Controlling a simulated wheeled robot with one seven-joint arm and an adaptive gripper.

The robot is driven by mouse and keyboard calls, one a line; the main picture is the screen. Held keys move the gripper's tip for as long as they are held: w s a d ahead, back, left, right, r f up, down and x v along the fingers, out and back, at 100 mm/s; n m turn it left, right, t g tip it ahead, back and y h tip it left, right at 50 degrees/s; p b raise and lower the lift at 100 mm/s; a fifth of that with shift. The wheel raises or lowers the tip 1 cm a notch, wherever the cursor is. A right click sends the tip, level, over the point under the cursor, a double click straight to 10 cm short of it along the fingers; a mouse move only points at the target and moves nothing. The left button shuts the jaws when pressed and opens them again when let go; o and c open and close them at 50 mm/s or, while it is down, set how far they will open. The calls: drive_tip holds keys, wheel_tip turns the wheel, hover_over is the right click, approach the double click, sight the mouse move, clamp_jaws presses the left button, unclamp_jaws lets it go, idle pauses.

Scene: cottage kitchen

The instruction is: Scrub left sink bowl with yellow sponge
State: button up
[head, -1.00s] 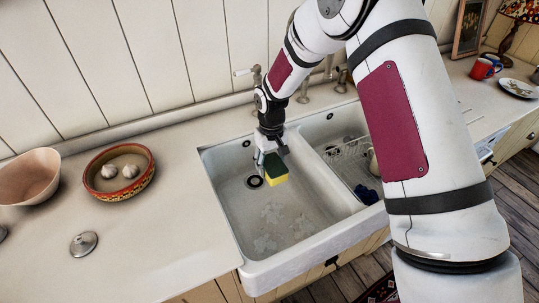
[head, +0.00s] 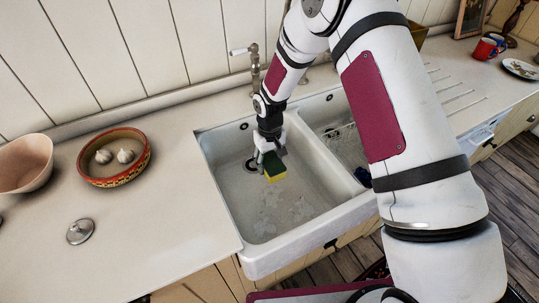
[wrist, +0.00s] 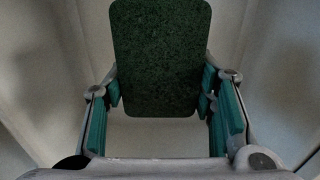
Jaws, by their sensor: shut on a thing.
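The yellow sponge (head: 276,175) with a dark green scrub side is held in my gripper (head: 268,157), over the left sink bowl (head: 236,183). In the wrist view the green side of the sponge (wrist: 160,55) fills the space between the two teal-padded fingers of my gripper (wrist: 160,92), which are shut on its sides. The bowl is white, with pale flaky patches (head: 268,222) on its floor and a round drain near the back, partly behind my gripper. I cannot tell whether the sponge touches the bowl floor.
The right sink bowl holds a wire rack (head: 345,145), partly hidden by my arm. A tap (head: 254,65) stands behind the sink. On the left counter are a patterned bowl (head: 116,178) with garlic, a pink bowl (head: 22,165) and a metal lid (head: 81,230).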

sight(270, 189)
drive_tip(key=shift+f+b, duration=2.15)
drive_tip(key=shift+f, duration=4.3)
drive_tip(key=shift+f, duration=0.5)
drive_tip(key=shift+d, duration=0.15)
